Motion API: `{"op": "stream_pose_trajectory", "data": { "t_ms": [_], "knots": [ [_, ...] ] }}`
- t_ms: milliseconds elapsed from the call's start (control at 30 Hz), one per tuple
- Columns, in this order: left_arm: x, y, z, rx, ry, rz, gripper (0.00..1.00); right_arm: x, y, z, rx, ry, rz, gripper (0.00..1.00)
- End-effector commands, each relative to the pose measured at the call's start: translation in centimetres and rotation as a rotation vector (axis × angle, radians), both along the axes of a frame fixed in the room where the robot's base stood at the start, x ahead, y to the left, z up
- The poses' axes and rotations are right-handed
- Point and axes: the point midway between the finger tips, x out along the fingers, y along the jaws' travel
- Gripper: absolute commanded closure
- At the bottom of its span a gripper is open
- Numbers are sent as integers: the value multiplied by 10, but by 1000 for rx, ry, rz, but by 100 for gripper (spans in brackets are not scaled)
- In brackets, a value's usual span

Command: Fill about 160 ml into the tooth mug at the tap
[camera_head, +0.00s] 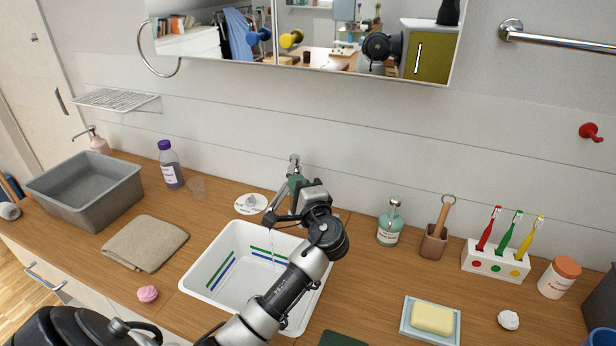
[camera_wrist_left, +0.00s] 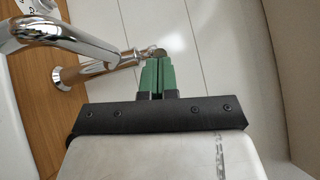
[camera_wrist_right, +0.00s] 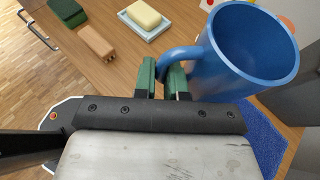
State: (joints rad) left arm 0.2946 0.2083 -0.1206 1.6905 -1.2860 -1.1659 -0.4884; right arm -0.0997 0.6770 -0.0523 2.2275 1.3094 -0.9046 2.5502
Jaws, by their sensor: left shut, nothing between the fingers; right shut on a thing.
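The chrome tap (camera_head: 294,165) stands behind the white basin (camera_head: 208,262). A thin pale streak under its spout looks like running water, partly behind my left arm. My left gripper (camera_head: 296,182) is shut and empty at the tap's top; in the left wrist view its green fingertips (camera_wrist_left: 156,75) are close to the end of the tap lever (camera_wrist_left: 157,54). Whether they touch it I cannot tell. My right gripper (camera_wrist_right: 163,75) is shut on the handle of the blue tooth mug (camera_wrist_right: 222,60). The mug looks empty inside. Its rim shows at the head view's lower right corner (camera_head: 600,338).
Right of the basin are a soap dish (camera_head: 405,328), a green bottle (camera_head: 389,226), a toothbrush holder (camera_head: 480,262) and a lidded jar (camera_head: 558,278). Left are a folded towel (camera_head: 146,243), a grey tub (camera_head: 88,190) and a purple-capped bottle (camera_head: 171,168). A mirror cabinet (camera_head: 450,62) hangs above.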

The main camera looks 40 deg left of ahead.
Motion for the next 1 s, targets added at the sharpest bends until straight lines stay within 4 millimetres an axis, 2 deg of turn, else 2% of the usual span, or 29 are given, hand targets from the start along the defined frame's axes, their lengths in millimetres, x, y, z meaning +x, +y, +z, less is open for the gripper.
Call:
{"op": "stream_pose_trajectory", "data": {
  "t_ms": [33,200,533,1000],
  "knots": [
    [-4,4,2,3,2,-33,100,0,0,6,1,-4,0,100],
    [-10,14,1,3,1,-133,100,0,0,8,1,-4,0,100],
    [-16,25,0,-1,-1,-126,100,0,0,9,0,-3,0,100],
    [-16,26,0,0,0,-125,100,0,0,9,0,-3,0,100]
  ]
}}
